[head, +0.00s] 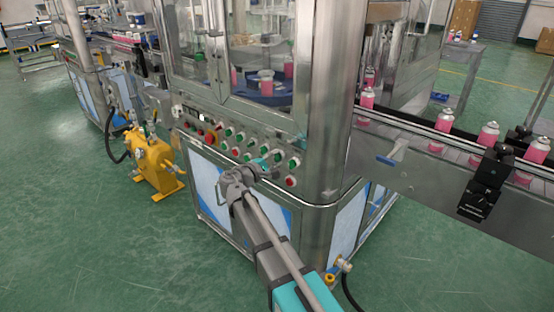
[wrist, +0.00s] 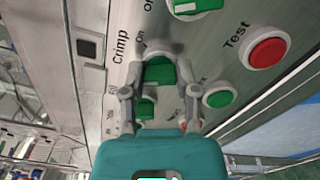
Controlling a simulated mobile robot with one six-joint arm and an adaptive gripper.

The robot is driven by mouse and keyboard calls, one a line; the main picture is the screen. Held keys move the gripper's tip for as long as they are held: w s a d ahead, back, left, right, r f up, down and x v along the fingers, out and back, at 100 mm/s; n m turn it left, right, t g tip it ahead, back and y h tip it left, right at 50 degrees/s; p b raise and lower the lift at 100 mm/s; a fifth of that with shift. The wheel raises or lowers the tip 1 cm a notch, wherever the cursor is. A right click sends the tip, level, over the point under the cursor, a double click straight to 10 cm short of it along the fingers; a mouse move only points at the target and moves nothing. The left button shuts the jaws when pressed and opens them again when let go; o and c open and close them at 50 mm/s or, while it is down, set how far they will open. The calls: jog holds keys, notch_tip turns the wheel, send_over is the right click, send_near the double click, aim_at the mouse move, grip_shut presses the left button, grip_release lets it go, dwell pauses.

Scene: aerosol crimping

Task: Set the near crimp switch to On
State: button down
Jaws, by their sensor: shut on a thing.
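The near crimp switch (wrist: 160,72) is a green knob on a steel control panel, beside the printed words "Crimp" and "On" in the wrist view. My gripper (wrist: 158,58) has its two grey fingers closed on this knob, one on each side. The fingers and blur partly hide the knob, so its exact angle is hard to tell. In the head view my gripper (head: 272,160) is at the right part of the panel, and the wrist hides the grip on the switch.
A red Test button (wrist: 268,53) and a green button (wrist: 218,96) sit close to the right of the fingers. Another green switch (wrist: 195,8) is above. A conveyor with pink cans (head: 443,120) runs at right. A yellow pump (head: 155,165) stands left.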

jog(key=m, duration=0.5)
jog(key=shift+s+a+f, duration=0.1)
jog(key=shift+f, duration=0.05)
jog(key=m, duration=0.5)
jog(key=shift+m, duration=0.3)
jog(key=shift+c, duration=1.8)
grip_release()
jog(key=v, duration=1.2)
